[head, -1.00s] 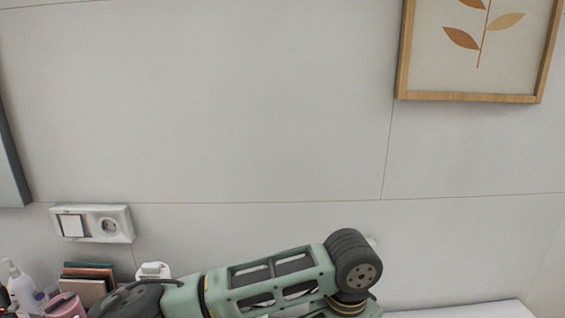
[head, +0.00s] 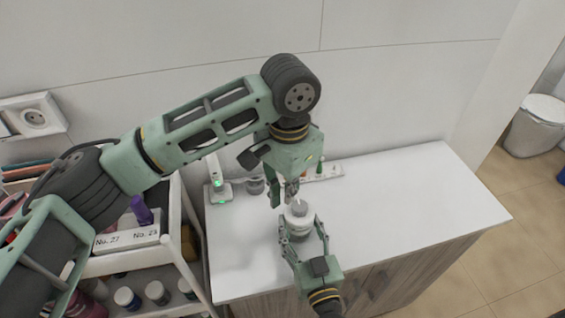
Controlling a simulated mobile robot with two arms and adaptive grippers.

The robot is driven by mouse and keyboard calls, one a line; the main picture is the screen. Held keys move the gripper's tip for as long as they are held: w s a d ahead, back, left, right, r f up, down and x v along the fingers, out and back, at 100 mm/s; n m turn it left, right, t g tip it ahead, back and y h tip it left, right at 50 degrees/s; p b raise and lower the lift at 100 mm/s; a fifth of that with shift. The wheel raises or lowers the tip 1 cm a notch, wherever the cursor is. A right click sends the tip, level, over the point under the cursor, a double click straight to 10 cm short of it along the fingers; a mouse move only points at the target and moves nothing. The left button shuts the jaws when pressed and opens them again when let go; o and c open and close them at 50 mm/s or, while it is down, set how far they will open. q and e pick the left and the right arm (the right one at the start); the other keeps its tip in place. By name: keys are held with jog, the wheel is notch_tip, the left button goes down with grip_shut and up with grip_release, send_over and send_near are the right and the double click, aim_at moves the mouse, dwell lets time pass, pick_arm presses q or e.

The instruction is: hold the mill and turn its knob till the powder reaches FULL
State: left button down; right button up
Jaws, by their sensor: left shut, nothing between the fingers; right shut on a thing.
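The mill (head: 299,222) is a small white cylinder with a grey knob (head: 299,207) on top, upright over the white counter. My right gripper (head: 300,230) comes from below in the picture and is shut around the mill's body. My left gripper (head: 291,194) points down just above the knob. Its fingers are close together with nothing between them. I cannot tell if the fingertips touch the knob. The powder and a FULL mark are not readable from here.
The white counter (head: 400,215) is mostly clear to the right. Behind the mill stand a white device with a green light (head: 216,185), a small jar (head: 256,185) and a low white strip (head: 325,171). A cart (head: 185,225) with bottles stands at left.

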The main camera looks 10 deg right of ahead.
dwell(0.4)
jog(key=o, duration=1.5)
jog(key=s, duration=1.2)
jog(key=shift+d, duration=0.2)
